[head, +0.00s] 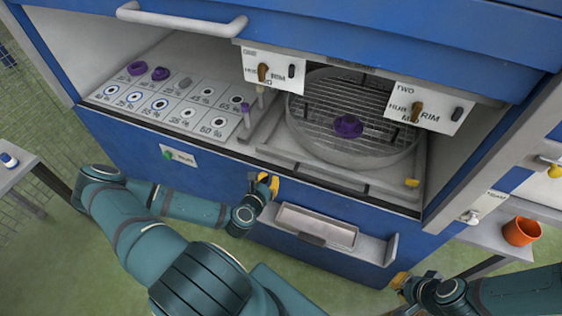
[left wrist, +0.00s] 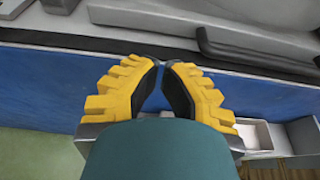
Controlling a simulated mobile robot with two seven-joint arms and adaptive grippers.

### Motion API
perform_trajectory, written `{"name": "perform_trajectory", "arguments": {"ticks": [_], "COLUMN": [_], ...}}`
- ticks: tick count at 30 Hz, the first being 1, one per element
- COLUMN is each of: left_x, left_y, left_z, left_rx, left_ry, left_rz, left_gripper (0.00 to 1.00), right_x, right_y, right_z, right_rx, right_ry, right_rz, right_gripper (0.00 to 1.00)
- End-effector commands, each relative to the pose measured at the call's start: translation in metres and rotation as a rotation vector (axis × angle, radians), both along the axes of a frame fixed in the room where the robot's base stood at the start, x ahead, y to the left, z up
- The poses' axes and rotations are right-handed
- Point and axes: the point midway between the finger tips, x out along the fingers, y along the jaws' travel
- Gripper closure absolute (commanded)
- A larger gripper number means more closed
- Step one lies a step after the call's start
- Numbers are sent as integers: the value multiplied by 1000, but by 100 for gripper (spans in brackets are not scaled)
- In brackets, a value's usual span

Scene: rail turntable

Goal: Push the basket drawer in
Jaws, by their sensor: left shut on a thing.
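The basket drawer (head: 262,147) is a grey tray with a dark bar handle along its front, in the cabinet's right bay. It bears a round basket (head: 292,122) with a wire grid and a purple hub (head: 348,126). My left gripper (head: 268,184) is at the cabinet front, just below and left of the handle. In the left wrist view its yellow fingers (left wrist: 166,66) come together at the grey edge above the blue panel, beside the handle (left wrist: 258,52). What lies between the tips is hidden. My right gripper (head: 400,284) is low at the right, away from the drawer; its fingers are unclear.
A blue cabinet (head: 210,178) surrounds the bay. Several marked cells with rings fill a board (head: 170,88) at the left. An empty grey trough (head: 317,226) juts out below the drawer. Placards ONE (head: 254,58) and TWO (head: 408,96) hang above. An orange cup (head: 521,231) stands at the right.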

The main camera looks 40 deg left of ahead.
Motion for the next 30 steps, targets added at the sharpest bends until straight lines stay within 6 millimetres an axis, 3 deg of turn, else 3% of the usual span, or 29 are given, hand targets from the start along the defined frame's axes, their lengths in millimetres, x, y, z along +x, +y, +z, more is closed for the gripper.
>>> {"name": "perform_trajectory", "arguments": {"ticks": [6,13,19,30], "left_x": [41,73,84,86], "left_y": [11,21,24,25], "left_z": [-13,-14,-15,-15], "left_rx": [2,1,1,0], "left_ry": [-1,-2,0,-1], "left_rz": [-2,0,0,0], "left_gripper": [100,100,100,100], "right_x": [0,0,0,0], "right_y": [0,0,0,0], "right_z": [0,2,3,3], "right_rx": [0,0,0,0], "right_ry": [0,0,0,0], "right_rz": [0,0,0,0], "right_gripper": [100,100,100,100]}}
